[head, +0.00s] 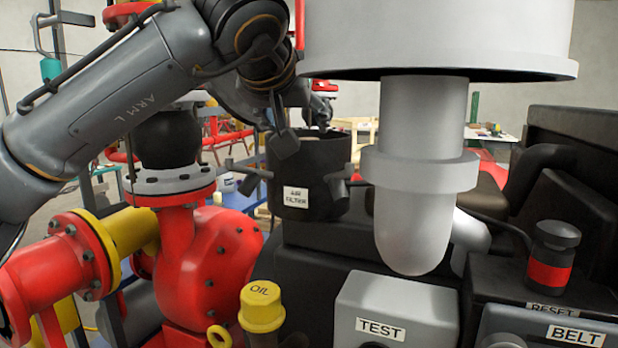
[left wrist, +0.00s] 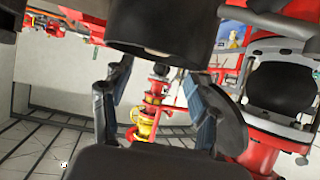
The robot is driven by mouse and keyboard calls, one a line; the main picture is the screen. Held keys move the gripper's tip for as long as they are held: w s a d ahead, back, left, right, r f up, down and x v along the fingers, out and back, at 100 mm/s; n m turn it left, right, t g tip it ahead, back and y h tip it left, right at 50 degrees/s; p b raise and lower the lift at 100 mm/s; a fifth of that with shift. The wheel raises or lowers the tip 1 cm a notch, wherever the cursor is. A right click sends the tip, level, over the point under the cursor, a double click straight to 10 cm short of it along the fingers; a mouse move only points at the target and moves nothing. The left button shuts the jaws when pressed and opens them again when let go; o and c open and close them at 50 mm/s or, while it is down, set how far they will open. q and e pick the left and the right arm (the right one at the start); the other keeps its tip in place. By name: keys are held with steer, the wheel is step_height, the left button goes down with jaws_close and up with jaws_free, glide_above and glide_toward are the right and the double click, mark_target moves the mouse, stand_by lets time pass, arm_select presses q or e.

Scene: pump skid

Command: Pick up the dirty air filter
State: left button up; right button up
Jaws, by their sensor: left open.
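The black round air filter housing (head: 308,170), with a white "AIR FILTER" label, stands left of centre in the head view. Its top looks open, but its inside is hidden, so I cannot see a filter in it. My left gripper (head: 302,130) is at the housing's rim, fingers pointing down; contact is unclear. In the left wrist view my left gripper (left wrist: 160,105) has its fingers spread wide with nothing between them. A dark round body (left wrist: 160,28) lies just past the fingertips; I cannot tell if it is filter or housing. My right gripper is not in view.
A large grey stepped cylinder (head: 425,160) hangs close in front, right of the housing. Below are a yellow OIL cap (head: 262,306), a TEST box (head: 395,312) and a red-banded black knob (head: 551,262). A red pump (head: 207,262) stands left.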

mark_target(307, 139)
arm_select(q)
steer(key=x, duration=0.3)
steer(key=shift+d+f, duration=0.15)
steer(key=shift+f, duration=0.1)
steer(key=p+x, duration=0.1)
steer(key=x, duration=0.2)
steer(key=shift+w+d+f, duration=0.2)
steer(key=shift+f, duration=0.1)
steer(key=shift+w+f, duration=0.15)
steer(key=shift+w, duration=0.05)
steer(key=shift+s, duration=0.1)
steer(key=shift+c, duration=0.7)
jaws_close()
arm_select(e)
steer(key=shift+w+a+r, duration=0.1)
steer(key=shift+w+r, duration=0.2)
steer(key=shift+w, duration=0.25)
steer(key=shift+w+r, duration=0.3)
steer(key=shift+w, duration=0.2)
